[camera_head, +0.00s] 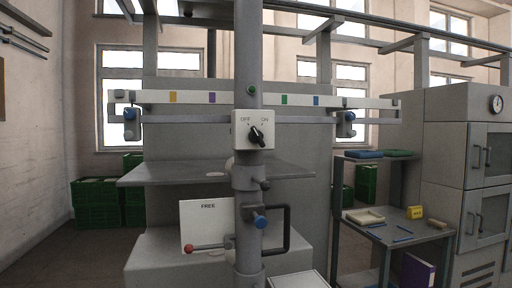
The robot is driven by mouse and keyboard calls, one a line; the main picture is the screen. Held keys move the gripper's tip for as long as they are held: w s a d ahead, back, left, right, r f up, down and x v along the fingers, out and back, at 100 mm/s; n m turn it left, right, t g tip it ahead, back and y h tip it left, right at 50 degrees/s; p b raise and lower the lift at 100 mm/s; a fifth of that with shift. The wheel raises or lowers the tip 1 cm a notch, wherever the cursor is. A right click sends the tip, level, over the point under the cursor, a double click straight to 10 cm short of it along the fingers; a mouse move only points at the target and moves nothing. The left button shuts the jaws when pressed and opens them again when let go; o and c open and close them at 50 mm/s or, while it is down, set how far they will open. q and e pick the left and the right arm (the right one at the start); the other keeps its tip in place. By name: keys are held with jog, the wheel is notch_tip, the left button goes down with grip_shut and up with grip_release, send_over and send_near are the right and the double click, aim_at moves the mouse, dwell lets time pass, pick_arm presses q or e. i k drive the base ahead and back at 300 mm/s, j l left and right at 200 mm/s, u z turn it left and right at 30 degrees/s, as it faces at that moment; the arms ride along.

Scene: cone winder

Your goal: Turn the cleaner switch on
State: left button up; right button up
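The cleaner switch is a black rotary knob (256,137) on a white box (241,137) marked OFF on the left and ON on the right. The box is fixed to a grey vertical post (248,60). The knob's narrow end appears to tilt up and left, toward OFF. Neither my left nor my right gripper is in view, and nothing touches the knob.
Below the switch, the post carries a blue knob (261,221), a black handle (288,230), a red-ended lever (190,248) and a white FREE plate (205,225). A grey shelf (150,174) lies behind. A bench (385,235) stands right. The space before the switch looks clear.

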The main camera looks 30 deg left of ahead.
aim_at(255, 136)
jog(key=i+j, duration=0.1)
jog(key=j, duration=0.4)
jog(key=i+j, duration=0.15)
jog(key=j, duration=0.35)
jog(key=i+j+z, duration=0.1)
jog(key=j, duration=0.4)
jog(key=i+j, duration=0.1)
jog(key=j, duration=0.4)
jog(key=i+j+z, duration=0.1)
jog(key=j, duration=0.4)
